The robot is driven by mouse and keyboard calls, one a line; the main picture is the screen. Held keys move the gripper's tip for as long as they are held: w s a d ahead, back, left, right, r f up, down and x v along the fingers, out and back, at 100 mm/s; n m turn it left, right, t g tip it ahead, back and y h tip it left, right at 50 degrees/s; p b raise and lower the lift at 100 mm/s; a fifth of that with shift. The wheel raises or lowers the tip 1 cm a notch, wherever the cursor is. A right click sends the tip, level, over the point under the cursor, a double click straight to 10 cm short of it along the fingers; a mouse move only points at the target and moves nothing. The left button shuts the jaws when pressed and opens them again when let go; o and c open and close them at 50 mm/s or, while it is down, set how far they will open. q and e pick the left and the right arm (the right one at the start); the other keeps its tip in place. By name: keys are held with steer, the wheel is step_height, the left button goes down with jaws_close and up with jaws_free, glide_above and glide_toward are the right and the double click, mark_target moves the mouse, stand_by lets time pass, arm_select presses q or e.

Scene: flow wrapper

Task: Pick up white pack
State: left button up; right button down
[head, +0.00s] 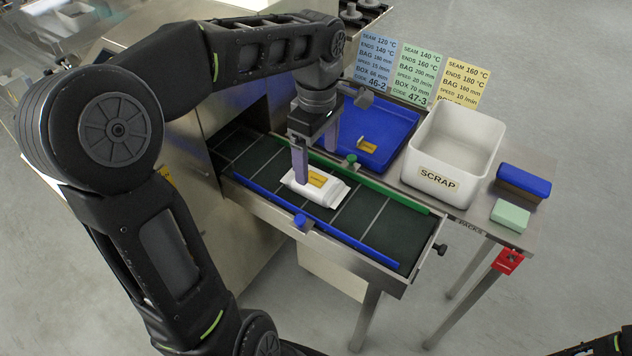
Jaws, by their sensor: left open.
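The white pack (329,195) lies flat on the dark conveyor belt, with a yellow label on its top. My left gripper (315,168) comes down over the pack from above, its jaws apart. The near finger hides part of the pack's left side. The far finger is partly hidden, so I cannot tell whether either finger touches the pack. My right gripper is out of view.
The conveyor belt (375,219) has a blue rail in front and a green rail behind. Behind it are a blue tray (398,128) and a white SCRAP bin (436,155). A blue-topped block (523,181) and a pale green block (510,215) sit at right.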

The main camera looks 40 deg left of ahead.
mark_target(315, 178)
arm_select(q)
steer(key=shift+f, duration=0.65)
steer(key=shift+a+f+p, duration=0.15)
steer(key=shift+f+p, duration=0.15)
steer(key=shift+f, duration=2.35)
steer(key=c, duration=1.5)
steer(key=shift+r, duration=0.15)
step_height(315, 178, up, 10)
steer(key=shift+f, duration=0.1)
